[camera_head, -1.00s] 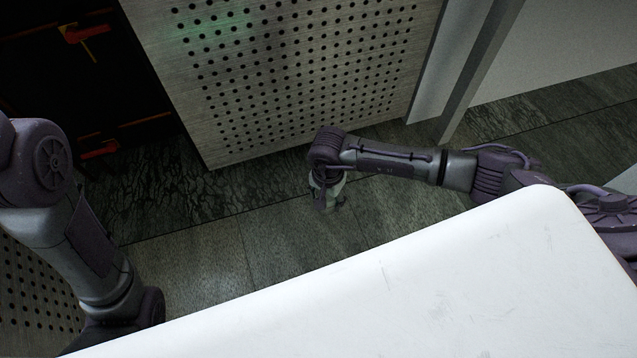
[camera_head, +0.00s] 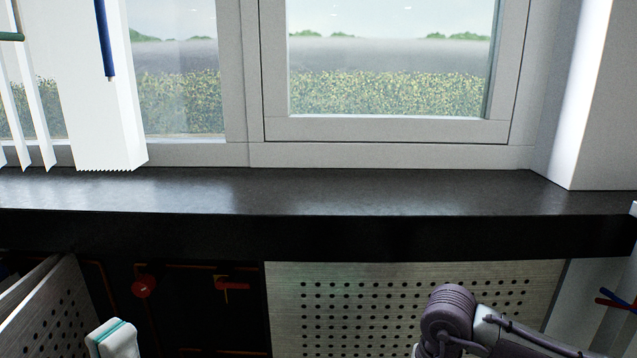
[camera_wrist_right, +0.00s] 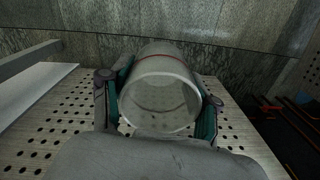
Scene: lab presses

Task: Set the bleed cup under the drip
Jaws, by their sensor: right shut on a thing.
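The bleed cup (camera_wrist_right: 158,98) is a clear, round vessel with a thin red line around it. In the right wrist view I look at its round end. My right gripper (camera_wrist_right: 160,112) is shut on it, with a teal-padded finger on each side. In the head view only part of my right arm shows at the bottom right; its gripper and the cup are out of sight there. One white and teal tip of my left gripper (camera_head: 113,339) shows at the bottom left, too little to tell its opening. I cannot make out a drip.
A black sill (camera_head: 320,200) runs under the window (camera_head: 388,60). Below it are a perforated metal panel (camera_head: 350,300) and a dark recess with a red knob (camera_head: 144,286) and a red handle (camera_head: 233,283). Another perforated panel (camera_head: 45,310) stands at the left.

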